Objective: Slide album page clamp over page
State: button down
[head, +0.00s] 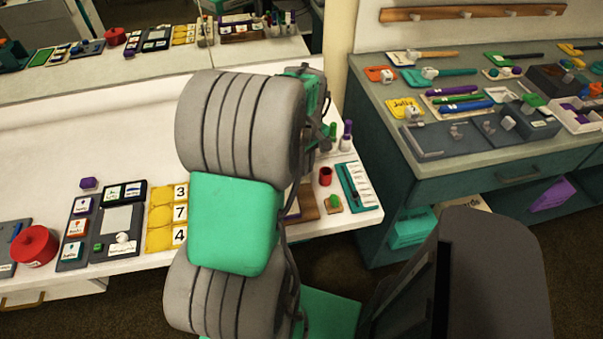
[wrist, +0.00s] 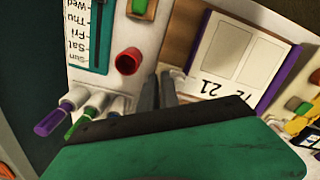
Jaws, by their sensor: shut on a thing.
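The album (wrist: 184,25) has a brown board, a purple edge and a cream page (wrist: 222,50) with two pale panels and dark numerals, partly readable as "21". In the wrist view my gripper (wrist: 165,78) has its two dark fingers close together at the album's near corner. They are shut on the small pale clamp (wrist: 178,74), which is mostly hidden; it appears to be at the page's edge, but I cannot tell how far it overlaps the page. In the head view my arm covers most of the album, leaving a brown strip (head: 308,203), and hides the fingertips.
A red cup (wrist: 128,61) stands beside the fingers, with a teal weekday board (wrist: 100,60) beyond it. Capped markers (wrist: 55,120) stand close to my gripper. Yellow number cards (head: 160,215) lie left of my arm. A second counter (head: 390,190) stands at right.

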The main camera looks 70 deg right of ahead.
jog(key=shift+s+r+p, duration=0.2)
jog(key=shift+r+p, duration=2.2)
jog(key=shift+r, duration=0.2)
